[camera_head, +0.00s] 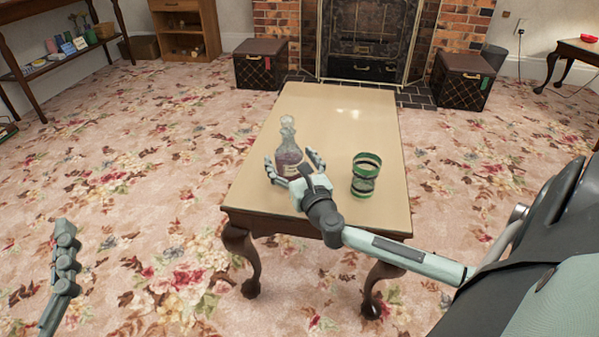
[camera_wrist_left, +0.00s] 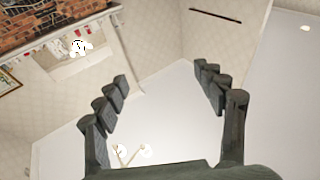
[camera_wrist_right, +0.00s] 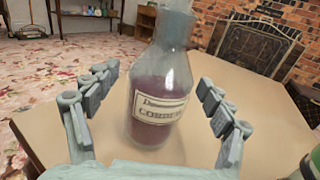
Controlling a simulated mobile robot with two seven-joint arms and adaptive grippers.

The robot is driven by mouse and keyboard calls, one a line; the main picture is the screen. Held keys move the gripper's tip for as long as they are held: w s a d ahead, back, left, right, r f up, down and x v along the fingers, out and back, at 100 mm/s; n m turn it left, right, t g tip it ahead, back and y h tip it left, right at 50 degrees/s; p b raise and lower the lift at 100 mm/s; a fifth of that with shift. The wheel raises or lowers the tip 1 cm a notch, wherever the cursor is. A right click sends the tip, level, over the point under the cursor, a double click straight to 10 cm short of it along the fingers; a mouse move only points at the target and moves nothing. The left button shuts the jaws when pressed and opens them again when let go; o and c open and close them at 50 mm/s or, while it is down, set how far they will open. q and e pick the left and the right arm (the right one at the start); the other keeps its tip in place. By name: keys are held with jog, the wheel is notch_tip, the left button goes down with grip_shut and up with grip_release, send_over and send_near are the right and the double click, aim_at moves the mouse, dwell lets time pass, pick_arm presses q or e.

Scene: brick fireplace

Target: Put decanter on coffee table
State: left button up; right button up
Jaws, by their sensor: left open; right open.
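The decanter (camera_head: 288,152) is clear glass with purple liquid and a pale label. It stands upright on the coffee table (camera_head: 340,110), near its front left part. My right gripper (camera_head: 294,167) is open around the decanter, one finger on each side. In the right wrist view the decanter (camera_wrist_right: 156,90) stands between the open fingers, with gaps visible on both sides; its top is cut off. My left gripper (camera_wrist_left: 168,90) is open and empty, facing wall and ceiling. Only part of it shows in the head view at the lower left (camera_head: 62,262), over the carpet.
A green-banded glass cup (camera_head: 365,175) stands on the table to the right of the decanter. Two dark boxes (camera_head: 261,63) (camera_head: 463,80) flank the fireplace behind the table. Carpet to the left of the table is clear.

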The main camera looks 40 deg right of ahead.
jog(key=v, duration=1)
jog(key=shift+s+a, duration=0.15)
jog(key=shift+s, duration=0.3)
pick_arm(q)
jog(key=shift+w+a+f+g+y, duration=0.15)
jog(key=shift+f+g, duration=0.05)
jog(key=shift+f, duration=0.3)
jog(key=shift+w+a+f+g+y, duration=0.15)
jog(key=shift+f+g, duration=0.05)
jog(key=shift+f, duration=0.3)
pick_arm(e)
jog(key=s+a+r+m+y, duration=0.1)
jog(key=a+r+m+y, duration=0.3)
jog(key=a+m, duration=0.5)
jog(key=s+a+r+m+t+y, duration=0.1)
jog(key=a+r+m+y, duration=0.3)
jog(key=a+r+m, duration=0.4)
jog(key=s+a+r+m+y, duration=0.2)
jog(key=a+r+m, duration=0.4)
jog(key=a+m, duration=0.4)
jog(key=shift+a+m+t+y, duration=0.25)
jog(key=shift+m+t+y, duration=0.15)
jog(key=shift+m+y, duration=0.55)
